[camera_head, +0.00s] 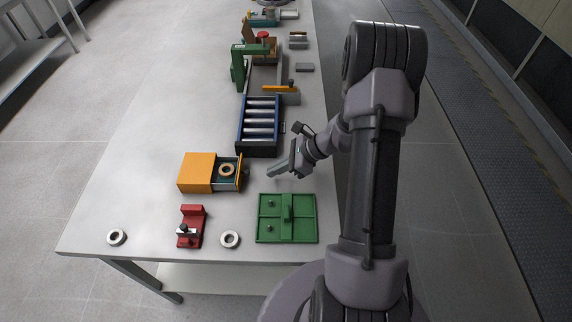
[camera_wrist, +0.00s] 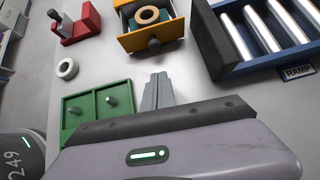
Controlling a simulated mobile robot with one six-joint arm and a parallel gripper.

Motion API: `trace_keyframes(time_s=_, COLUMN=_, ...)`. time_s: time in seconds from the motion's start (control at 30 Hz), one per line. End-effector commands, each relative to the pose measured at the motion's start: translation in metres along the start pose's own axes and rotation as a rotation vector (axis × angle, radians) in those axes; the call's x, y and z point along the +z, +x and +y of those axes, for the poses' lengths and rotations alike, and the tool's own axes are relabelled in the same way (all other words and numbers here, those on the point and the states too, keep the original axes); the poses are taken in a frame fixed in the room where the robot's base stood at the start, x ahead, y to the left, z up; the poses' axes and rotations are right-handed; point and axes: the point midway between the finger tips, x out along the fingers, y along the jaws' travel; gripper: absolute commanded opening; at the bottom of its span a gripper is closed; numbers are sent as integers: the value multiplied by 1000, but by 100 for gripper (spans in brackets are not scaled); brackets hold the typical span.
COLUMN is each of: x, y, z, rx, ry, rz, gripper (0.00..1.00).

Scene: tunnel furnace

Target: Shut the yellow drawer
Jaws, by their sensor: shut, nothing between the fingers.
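The yellow drawer box (camera_head: 196,172) stands on the table with its drawer pulled out to the right. A pale ring (camera_head: 227,170) lies in the open drawer. In the wrist view the drawer's yellow front (camera_wrist: 150,38) faces my gripper, with a dark knob on it, and the ring (camera_wrist: 147,15) shows inside. My gripper (camera_head: 271,176) is shut and empty, to the right of the drawer front and apart from it. In the wrist view its closed fingers (camera_wrist: 158,78) point toward the drawer front, with a gap between.
A green tray (camera_head: 265,238) with pegs lies in front of the gripper. The blue roller ramp (camera_head: 240,130) stands behind. A red fixture (camera_head: 192,215) and two loose rings (camera_head: 230,239) (camera_head: 116,237) sit near the front edge. The table's left side is clear.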

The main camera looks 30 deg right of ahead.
Motion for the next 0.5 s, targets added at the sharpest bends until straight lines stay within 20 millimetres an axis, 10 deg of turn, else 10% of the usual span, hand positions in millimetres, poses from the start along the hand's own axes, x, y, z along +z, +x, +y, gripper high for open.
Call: trace_keyframes(time_s=0.5, x=30, y=38, z=0, rx=0, ry=0, rz=1, gripper=0)
